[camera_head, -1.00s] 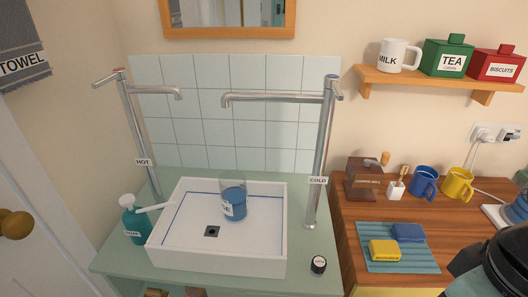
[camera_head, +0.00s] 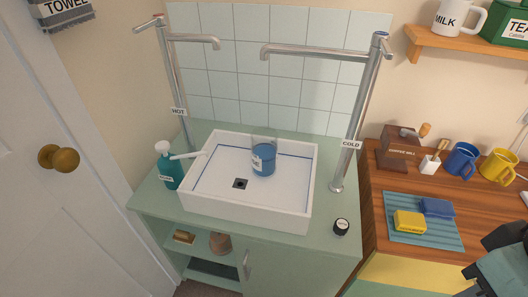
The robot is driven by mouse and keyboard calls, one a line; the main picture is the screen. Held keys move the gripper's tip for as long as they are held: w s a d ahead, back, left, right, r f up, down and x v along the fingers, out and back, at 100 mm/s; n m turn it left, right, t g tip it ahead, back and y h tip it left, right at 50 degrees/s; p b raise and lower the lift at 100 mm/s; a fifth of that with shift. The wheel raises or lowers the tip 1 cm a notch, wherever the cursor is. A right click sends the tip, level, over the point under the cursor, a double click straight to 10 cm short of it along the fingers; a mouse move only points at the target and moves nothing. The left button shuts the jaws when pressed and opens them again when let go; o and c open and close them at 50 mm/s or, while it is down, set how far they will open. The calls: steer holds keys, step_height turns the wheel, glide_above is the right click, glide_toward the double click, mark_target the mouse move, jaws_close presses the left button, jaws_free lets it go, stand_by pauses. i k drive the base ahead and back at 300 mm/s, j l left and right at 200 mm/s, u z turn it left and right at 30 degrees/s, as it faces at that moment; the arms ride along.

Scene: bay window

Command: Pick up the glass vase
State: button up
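The glass vase (camera_head: 263,158) stands upright in the white basin (camera_head: 244,210), toward its back right. It is clear at the top, looks blue lower down and carries a white label that is hard to read. Part of my arm shows dark at the lower right edge. My gripper cannot be made out there, and nothing of mine is near the vase.
Tall taps marked HOT (camera_head: 176,90) and COLD (camera_head: 357,110) flank the basin. A teal soap bottle (camera_head: 168,170) stands at its left, a small dark jar (camera_head: 341,228) at its right front. A wooden counter (camera_head: 375,200) holds a mill, mugs and sponges (camera_head: 408,222).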

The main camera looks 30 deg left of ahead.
mark_target(264, 140)
steer(key=j+u, duration=0.2)
steer(key=u, duration=0.95)
